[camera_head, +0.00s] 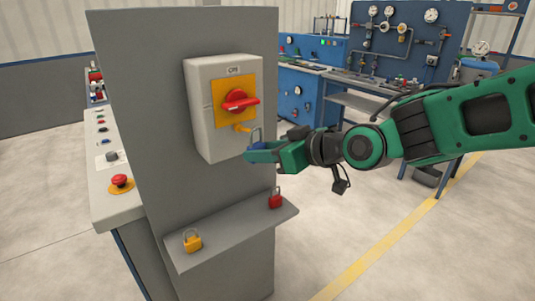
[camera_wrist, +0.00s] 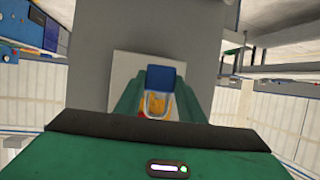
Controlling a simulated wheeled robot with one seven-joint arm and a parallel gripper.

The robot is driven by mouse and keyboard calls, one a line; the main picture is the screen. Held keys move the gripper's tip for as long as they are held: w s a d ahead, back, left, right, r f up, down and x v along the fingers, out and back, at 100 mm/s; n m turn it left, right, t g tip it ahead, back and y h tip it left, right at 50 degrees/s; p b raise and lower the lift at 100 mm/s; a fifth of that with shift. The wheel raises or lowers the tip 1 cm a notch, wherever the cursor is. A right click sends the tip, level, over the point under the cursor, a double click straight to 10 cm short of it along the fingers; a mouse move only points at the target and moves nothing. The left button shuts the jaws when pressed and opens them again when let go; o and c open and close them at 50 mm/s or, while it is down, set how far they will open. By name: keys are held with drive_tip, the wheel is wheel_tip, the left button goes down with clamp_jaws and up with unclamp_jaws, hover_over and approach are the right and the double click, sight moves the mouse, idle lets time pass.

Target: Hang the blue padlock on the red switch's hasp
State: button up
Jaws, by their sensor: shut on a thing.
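My gripper (camera_head: 264,152) is shut on the blue padlock (camera_head: 257,146), just below and right of the red switch (camera_head: 239,101). The padlock's grey shackle points up, close to the orange hasp (camera_head: 243,127) under the switch handle. In the head view the shackle appears just right of the hasp. In the wrist view the blue padlock (camera_wrist: 160,77) sits between my two green fingers, and the orange hasp (camera_wrist: 157,103) shows behind the shackle. I cannot tell whether the shackle passes through the hasp. My fingers hide part of the padlock body.
The switch box is fixed to a grey panel (camera_head: 180,30). Below it, a grey shelf (camera_head: 225,232) holds a yellow padlock (camera_head: 192,243) and a red padlock (camera_head: 275,201). A console with buttons (camera_head: 108,165) stands left. Open floor lies right of the panel.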

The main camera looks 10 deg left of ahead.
drive_tip(key=shift+w+a+f, duration=0.1)
drive_tip(key=shift+w+a, duration=0.65)
drive_tip(key=shift+a, duration=0.15)
drive_tip(key=shift+w+a+f, duration=0.1)
drive_tip(key=shift+w+a, duration=0.6)
drive_tip(key=shift+a, duration=0.2)
drive_tip(key=shift+w+a+f, duration=0.35)
drive_tip(key=shift+w+a, duration=0.1)
drive_tip(key=shift+w, duration=0.05)
drive_tip(key=o, duration=1.2)
